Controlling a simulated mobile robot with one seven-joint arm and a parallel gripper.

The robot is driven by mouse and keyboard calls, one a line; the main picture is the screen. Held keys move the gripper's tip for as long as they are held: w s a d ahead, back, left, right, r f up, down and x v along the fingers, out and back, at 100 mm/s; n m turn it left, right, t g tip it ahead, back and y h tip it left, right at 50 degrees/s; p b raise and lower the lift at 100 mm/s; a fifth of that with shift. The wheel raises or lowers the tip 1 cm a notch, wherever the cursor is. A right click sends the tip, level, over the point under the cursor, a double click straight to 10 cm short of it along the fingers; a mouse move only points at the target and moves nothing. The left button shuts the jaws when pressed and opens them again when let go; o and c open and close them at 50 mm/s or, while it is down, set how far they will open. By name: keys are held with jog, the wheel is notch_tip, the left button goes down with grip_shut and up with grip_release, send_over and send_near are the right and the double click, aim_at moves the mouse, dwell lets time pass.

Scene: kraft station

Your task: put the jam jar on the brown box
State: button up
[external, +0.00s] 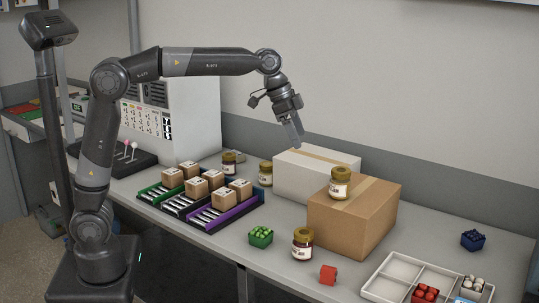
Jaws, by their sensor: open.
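A jam jar (339,183) with a gold lid and white label stands upright on top of the large brown box (342,230), near its back left edge. Another jar (302,244) with dark red contents stands on the table in front of the box. Two more jars stand further back, a dark one (229,164) and a lighter one (265,174). My gripper (296,139) is open and empty, pointing down in the air above and left of the brown box, apart from every jar.
A white box (305,177) stands behind the brown box. Sloped racks (230,208) with small cartons are at left. A green basket (261,237), a red block (328,275), a white divided tray (395,268) and a blue basket (473,240) are on the table.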

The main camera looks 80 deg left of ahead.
jog(key=s+d+f+n+y, duration=0.1)
jog(key=s+f+n, duration=0.1)
jog(key=s, duration=1.9)
jog(key=s+f, duration=0.5)
jog(key=s, duration=0.2)
jog(key=s+f+n+t, duration=0.1)
jog(key=s+f, duration=0.4)
jog(key=s, duration=0.2)
jog(key=shift+s+n, duration=0.15)
jog(key=shift+n, duration=0.15)
